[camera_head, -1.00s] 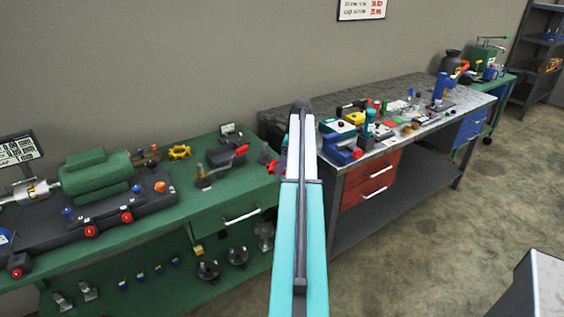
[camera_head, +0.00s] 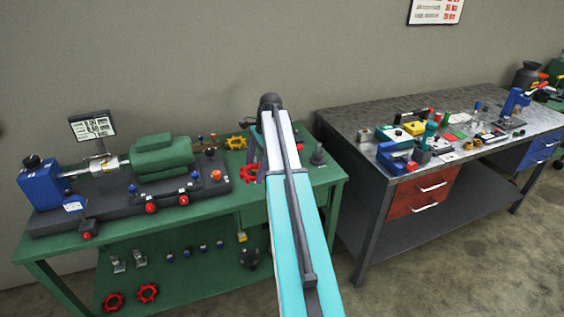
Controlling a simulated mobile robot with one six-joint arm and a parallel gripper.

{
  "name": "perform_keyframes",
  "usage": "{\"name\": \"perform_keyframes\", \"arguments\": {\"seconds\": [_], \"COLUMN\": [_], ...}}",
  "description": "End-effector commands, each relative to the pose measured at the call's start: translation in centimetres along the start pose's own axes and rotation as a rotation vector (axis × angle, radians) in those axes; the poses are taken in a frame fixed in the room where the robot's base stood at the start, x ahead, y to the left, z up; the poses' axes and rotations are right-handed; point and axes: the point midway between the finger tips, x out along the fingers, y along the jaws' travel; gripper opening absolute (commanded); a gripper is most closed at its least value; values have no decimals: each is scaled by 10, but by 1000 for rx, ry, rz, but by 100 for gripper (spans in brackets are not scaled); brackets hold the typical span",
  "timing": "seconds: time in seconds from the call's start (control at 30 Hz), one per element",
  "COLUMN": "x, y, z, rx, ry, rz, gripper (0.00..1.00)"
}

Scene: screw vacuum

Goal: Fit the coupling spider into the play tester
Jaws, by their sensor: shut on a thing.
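A red toothed coupling spider (camera_head: 247,173) shows just left of my arm, in front of the green bench. My gripper (camera_head: 254,158) is mostly hidden behind my teal and white arm; a small grey-purple part shows above the red spider, and it is shut on it. A yellow spider (camera_head: 236,142) lies at the back of the bench. At left a machine with a dark base, a blue block (camera_head: 41,187), a silver shaft and a green motor (camera_head: 161,158) has a small display (camera_head: 92,126). I cannot tell for certain whether it is the play tester.
The green bench (camera_head: 330,175) has a lower shelf with two red wheel-like parts (camera_head: 147,292) and small fittings. A grey workbench (camera_head: 345,118) with red drawers (camera_head: 420,192) and many tools stands to the right. A gap of floor lies between them.

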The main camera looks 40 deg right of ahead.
Motion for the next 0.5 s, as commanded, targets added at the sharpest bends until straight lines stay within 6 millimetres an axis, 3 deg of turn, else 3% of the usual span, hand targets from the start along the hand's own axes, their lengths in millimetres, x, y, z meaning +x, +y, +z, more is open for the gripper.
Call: {"name": "perform_keyframes", "arguments": {"seconds": [0.03,0.1,0.5], "x": [-1,2,12], "y": [3,6,40], "z": [22,47,183], "rx": [-46,-108,-458], "ry": [0,1,-2], "rz": [14,31,134], "gripper": [59,59,59]}}
